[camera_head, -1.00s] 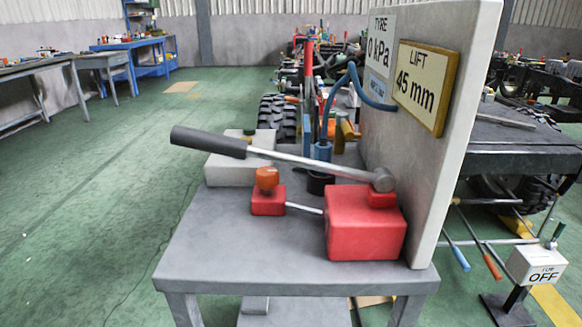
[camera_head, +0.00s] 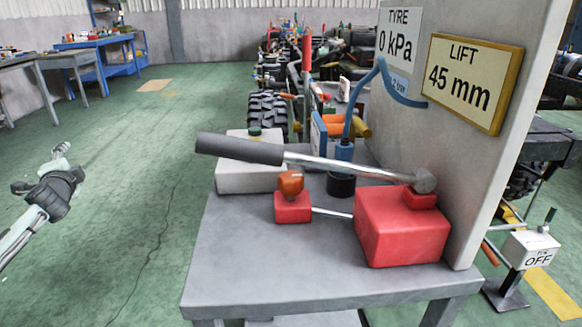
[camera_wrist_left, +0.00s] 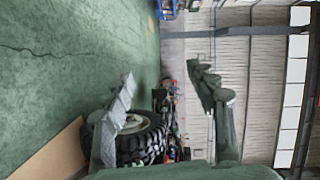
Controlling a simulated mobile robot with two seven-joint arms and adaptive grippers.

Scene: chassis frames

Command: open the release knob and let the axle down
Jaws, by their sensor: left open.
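The orange release knob (camera_head: 291,183) sits on a small red block (camera_head: 293,208) on the grey bench. A thin metal rod joins this block to a larger red pump block (camera_head: 402,226). A long lever with a dark grip (camera_head: 240,149) lies above both blocks, its head on the pump. The lift sign (camera_head: 470,82) reads 45 mm. My left gripper (camera_head: 62,160) is at the left, over the floor, well away from the knob. It is open and empty; both fingers show apart in the left wrist view (camera_wrist_left: 165,90). My right gripper is out of view.
A tall grey panel (camera_head: 470,170) stands at the bench's right side. A pale box (camera_head: 250,175) and a blue bottle-like fitting (camera_head: 343,160) stand behind the knob. The bench top (camera_head: 260,270) is clear in front. An OFF box (camera_head: 532,250) stands at the right.

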